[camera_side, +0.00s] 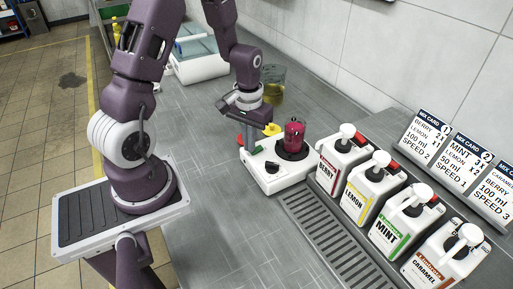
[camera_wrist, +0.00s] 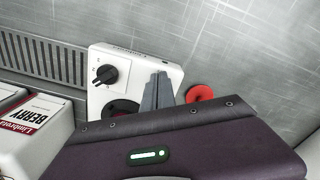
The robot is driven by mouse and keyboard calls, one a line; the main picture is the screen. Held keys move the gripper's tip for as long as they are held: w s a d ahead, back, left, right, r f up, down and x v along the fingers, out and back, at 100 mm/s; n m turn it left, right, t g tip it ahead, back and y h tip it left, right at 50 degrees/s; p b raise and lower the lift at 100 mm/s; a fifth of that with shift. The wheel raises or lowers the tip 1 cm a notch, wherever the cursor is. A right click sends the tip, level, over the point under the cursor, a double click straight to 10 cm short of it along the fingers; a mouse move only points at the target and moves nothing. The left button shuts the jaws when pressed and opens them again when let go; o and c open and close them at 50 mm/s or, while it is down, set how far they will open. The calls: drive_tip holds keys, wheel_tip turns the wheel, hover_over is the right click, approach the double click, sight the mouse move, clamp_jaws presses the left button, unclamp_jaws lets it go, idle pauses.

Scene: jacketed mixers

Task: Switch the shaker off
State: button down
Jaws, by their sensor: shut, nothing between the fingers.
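The shaker (camera_side: 277,180) is a white box with a black dial knob (camera_side: 272,167) on its top. In the wrist view the shaker (camera_wrist: 138,66) shows the knob (camera_wrist: 104,74) with its pointer line and small marks around it. A dark red vessel (camera_side: 294,138) stands upright on the shaker's black round seat; in the wrist view that seat (camera_wrist: 120,107) is partly covered by my gripper body. My gripper (camera_wrist: 160,76) is shut and empty, its fingertips over the shaker's edge, to the right of the knob and apart from it. I cannot tell its exact height.
A red disc (camera_wrist: 199,93) lies beside the shaker. Labelled pump bottles, BERRY (camera_side: 343,163), LEMON (camera_side: 371,188), MINT (camera_side: 402,216) and CARAMEL (camera_side: 447,255), stand right of a drain grate (camera_side: 330,243). Mix cards (camera_side: 427,137) stand behind. A glass beaker (camera_side: 271,86) is at the back.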

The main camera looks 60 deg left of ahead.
wheel_tip(320, 180, up, 6)
drive_tip(key=shift+r, duration=0.25)
idle(0.4)
drive_tip(key=s+d+r+m+t, duration=0.2)
drive_tip(key=s+d+r, duration=0.15)
drive_tip(key=r, duration=0.35)
drive_tip(key=s+d+r+m+t, duration=0.1)
drive_tip(key=s+d+r, duration=0.1)
drive_tip(key=d+r, duration=0.35)
drive_tip(key=s+d+r+m+t, duration=0.2)
drive_tip(key=s+d+r+m, duration=0.1)
drive_tip(key=s, duration=0.5)
drive_tip(key=shift+d+r+t, duration=0.3)
drive_tip(key=shift+d+r, duration=0.3)
drive_tip(key=shift+r, duration=0.35)
